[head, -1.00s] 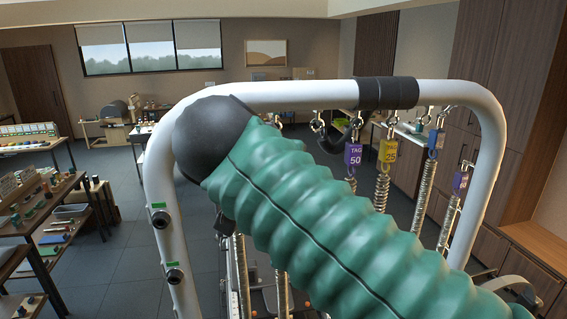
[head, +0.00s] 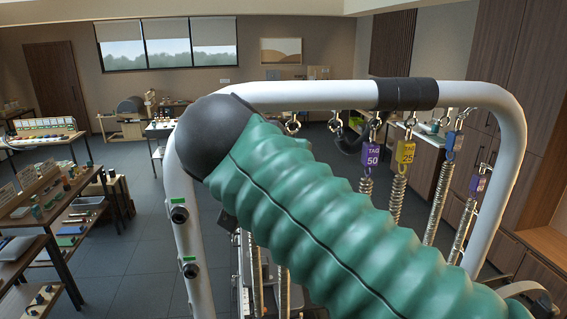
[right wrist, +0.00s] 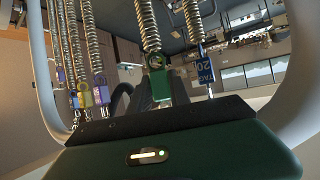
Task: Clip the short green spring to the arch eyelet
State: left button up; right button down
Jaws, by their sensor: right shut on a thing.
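The white arch (head: 300,96) stands in front of me in the head view, with small metal eyelets along its underside. Two eyelets, a left one (head: 293,125) and another (head: 335,124), show no tag. In the right wrist view the green spring (right wrist: 148,25) ends in a green tag (right wrist: 160,86) at the jaws of my right gripper (right wrist: 165,100). The gripper is shut on the tag end; the contact is partly hidden by its dark edge. In the head view my green-sleeved arm covers this gripper and the spring. My left gripper is not in view.
Springs with a purple tag 50 (head: 371,154), yellow tag 25 (head: 405,151) and blue tag (head: 452,141) hang from the arch's right half. A blue tag 20 (right wrist: 206,70) is close beside the green one. Shelves (head: 60,215) stand at left.

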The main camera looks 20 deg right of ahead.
jog(key=shift+w+d, duration=0.35)
jog(key=shift+w, duration=0.25)
jog(key=shift+w+d, duration=0.25)
jog(key=shift+w, duration=0.1)
jog(key=shift+s+d, duration=0.2)
jog(key=shift+d, duration=0.5)
jog(key=shift+w+a+b, duration=0.1)
jog(key=shift+a+b, duration=0.05)
jog(key=shift+b, duration=0.15)
jog(key=shift+f+b, duration=0.4)
jog(key=shift+f, duration=0.05)
